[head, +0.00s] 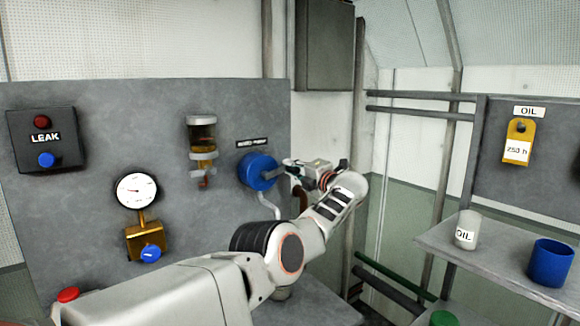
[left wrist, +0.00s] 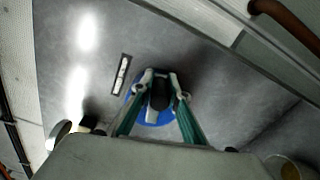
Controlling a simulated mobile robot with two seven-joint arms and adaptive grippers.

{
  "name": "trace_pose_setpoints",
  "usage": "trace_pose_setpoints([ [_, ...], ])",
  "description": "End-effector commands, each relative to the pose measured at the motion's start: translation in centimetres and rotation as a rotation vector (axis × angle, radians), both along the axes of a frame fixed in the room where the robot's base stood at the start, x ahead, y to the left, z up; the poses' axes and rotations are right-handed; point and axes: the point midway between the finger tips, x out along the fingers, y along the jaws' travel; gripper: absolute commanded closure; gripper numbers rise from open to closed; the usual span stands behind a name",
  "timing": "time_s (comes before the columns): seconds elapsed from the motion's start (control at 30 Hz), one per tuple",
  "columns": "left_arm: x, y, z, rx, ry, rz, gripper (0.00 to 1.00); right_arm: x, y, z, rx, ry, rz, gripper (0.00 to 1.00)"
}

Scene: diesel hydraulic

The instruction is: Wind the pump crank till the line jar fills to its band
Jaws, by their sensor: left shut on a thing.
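The hand pump (head: 257,171) is a blue round body on the grey panel, under a small black label. My left gripper (head: 284,172) is in front of it. In the left wrist view my left gripper (left wrist: 160,88) is shut on the dark crank grip (left wrist: 160,95), with the blue pump disc (left wrist: 150,118) behind it. The crank's arm is mostly hidden by the gripper. The line jar (head: 202,142) is a clear cylinder holding amber-brown fluid, in pale clamps left of the pump. I cannot tell its band from its fittings. My right gripper is not in view.
Left on the panel are a LEAK box (head: 45,140), a gauge (head: 137,190) and a brass valve with a blue knob (head: 150,254). A pale pipe (head: 268,206) runs below the pump. At right a shelf (head: 500,262) holds an OIL cup (head: 467,230) and a blue cup (head: 551,263).

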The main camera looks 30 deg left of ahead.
Motion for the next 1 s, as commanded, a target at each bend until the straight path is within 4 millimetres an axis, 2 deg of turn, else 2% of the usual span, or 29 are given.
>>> trace_pose_setpoints([
  [0.03, 0.0, 0.1, -0.8, 0.012, 0.041, 0.001, 1.0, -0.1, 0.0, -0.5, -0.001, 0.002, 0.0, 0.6],
  [0.17, -0.1, 0.1, -1.7, 0.059, 0.155, 0.002, 1.0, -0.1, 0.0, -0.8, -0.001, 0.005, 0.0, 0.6],
  [0.6, -0.3, 0.2, -4.6, 0.211, 0.523, 0.003, 1.0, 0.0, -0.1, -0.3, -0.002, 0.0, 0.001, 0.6],
  [1.0, -0.6, 0.4, -6.0, 0.296, 0.725, 0.004, 1.0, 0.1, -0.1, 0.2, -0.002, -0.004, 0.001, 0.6],
])
